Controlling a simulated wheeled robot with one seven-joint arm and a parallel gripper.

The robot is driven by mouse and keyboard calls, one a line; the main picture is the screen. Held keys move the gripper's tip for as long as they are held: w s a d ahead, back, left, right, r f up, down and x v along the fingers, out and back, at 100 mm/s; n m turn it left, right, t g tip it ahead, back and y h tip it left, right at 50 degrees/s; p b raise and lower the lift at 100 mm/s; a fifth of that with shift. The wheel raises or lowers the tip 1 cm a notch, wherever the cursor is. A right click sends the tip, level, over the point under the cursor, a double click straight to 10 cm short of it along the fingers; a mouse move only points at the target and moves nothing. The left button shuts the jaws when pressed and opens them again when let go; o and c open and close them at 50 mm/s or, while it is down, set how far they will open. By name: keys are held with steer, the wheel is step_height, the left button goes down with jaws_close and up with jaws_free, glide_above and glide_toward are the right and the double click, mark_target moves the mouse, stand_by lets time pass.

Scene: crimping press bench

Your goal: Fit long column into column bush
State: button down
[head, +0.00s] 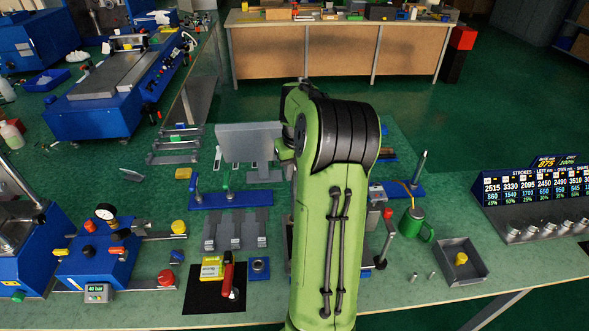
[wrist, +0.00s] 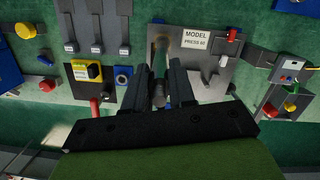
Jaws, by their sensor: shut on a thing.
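In the wrist view my gripper (wrist: 160,98) is shut on a grey-green rod-like piece (wrist: 160,58), which I take for the long column. It stands out between the two dark fingers, over a grey plate labelled "MODEL PRESS 00" (wrist: 196,40). I cannot tell whether the column touches the plate. The column bush cannot be made out with certainty; the fingers and the column hide part of the plate. In the head view my green arm hides the gripper, the column and most of the plate.
A yellow box (head: 212,266), a red-handled tool (head: 227,275) and a blue square block (head: 259,266) lie left of my arm. A green mug (head: 416,225) and a grey tray (head: 478,272) stand right.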

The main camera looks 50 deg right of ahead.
steer(key=shift+f, duration=0.3)
steer(key=c, duration=0.9)
jaws_free()
steer(key=shift+o, duration=0.2)
step_height(320, 180, up, 16)
steer(key=s+a+p, duration=0.1)
steer(key=s+p, duration=0.1)
steer(key=p, duration=0.1)
steer(key=shift+a+f, duration=0.15)
steer(key=shift+f, duration=0.05)
steer(key=shift+a, duration=0.1)
